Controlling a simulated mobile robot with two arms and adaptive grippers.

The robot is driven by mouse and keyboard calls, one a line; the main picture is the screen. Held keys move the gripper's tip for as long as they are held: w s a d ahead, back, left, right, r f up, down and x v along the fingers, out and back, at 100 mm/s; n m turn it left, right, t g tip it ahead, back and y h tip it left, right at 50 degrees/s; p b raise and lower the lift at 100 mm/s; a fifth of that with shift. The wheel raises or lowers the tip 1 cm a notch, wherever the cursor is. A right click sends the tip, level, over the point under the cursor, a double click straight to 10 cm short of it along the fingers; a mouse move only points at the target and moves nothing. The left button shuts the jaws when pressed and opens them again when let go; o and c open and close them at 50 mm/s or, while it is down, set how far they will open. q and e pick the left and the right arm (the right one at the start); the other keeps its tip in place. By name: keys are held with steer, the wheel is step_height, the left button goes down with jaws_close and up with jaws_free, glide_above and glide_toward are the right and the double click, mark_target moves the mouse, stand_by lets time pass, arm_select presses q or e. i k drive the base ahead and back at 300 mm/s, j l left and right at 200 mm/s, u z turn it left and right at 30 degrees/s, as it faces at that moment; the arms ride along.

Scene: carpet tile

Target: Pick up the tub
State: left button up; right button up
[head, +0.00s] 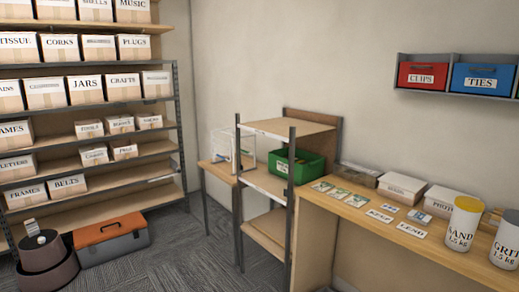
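Neither of my grippers is in view. No object is labelled as a tub, and I cannot tell which one is meant. A green open bin (301,166) with a small white label stands on the shelf unit in the middle, with some contents showing. A white cylinder with a yellow lid, marked SAND 1.5 kg (463,224), stands on the wooden counter at the right. A similar white cylinder marked GRIT 1.5 kg (507,241) is cut by the right edge. A clear box (231,147) sits on a small table left of the green bin.
A shelf rack (85,132) with several labelled cardboard boxes fills the left. An orange-topped grey toolbox (111,240) and a round dark brown object (48,272) stand on the carpet. Cards and white boxes (401,187) lie on the counter. Red CLIPS (424,76) and blue TIES (483,78) bins hang above.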

mark_target(467, 212)
steer(key=z, duration=1.3)
